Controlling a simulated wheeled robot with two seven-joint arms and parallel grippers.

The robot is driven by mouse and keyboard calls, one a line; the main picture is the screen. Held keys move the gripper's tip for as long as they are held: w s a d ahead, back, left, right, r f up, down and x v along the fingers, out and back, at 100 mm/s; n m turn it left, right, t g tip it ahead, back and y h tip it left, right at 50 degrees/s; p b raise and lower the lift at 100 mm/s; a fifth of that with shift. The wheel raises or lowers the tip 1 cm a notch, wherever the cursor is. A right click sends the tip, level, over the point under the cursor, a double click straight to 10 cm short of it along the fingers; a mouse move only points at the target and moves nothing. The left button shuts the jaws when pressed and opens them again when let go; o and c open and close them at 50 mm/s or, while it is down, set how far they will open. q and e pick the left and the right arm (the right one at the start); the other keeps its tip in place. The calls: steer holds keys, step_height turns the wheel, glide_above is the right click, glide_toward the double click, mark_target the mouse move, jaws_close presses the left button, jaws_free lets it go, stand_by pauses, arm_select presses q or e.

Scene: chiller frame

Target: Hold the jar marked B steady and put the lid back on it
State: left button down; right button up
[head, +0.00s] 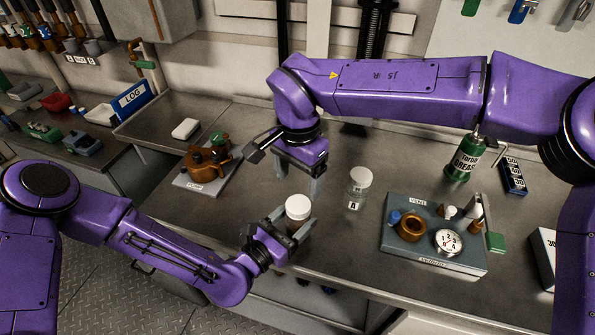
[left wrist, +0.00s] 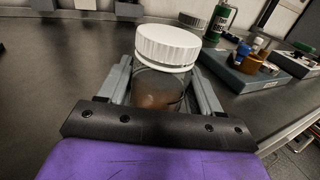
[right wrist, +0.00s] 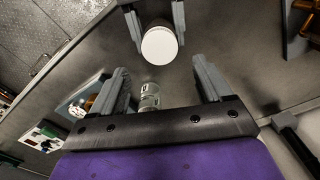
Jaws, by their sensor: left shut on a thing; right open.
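My left gripper (head: 287,222) is shut on a clear jar with brown contents (left wrist: 155,92), low over the bench near its front edge. No letter shows on this jar. A white ribbed lid (left wrist: 168,46) sits on top of it, also visible in the head view (head: 298,206) and from above in the right wrist view (right wrist: 159,46). I cannot tell whether it is tight. My right gripper (head: 300,187) is open and empty, pointing down just behind the held jar. In the right wrist view its fingers (right wrist: 162,84) are apart with nothing between them.
A clear jar marked A (head: 354,196) with a white lid stands right of the grippers. A grey-blue tray (head: 440,255) with a gauge and brown fitting is farther right. A green grease can (head: 463,160) stands behind. A brown valve on a plate (head: 205,165) is left.

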mark_target(298, 203)
step_height(298, 203, down, 7)
steer(key=shift+r, duration=0.1)
stand_by(0.3)
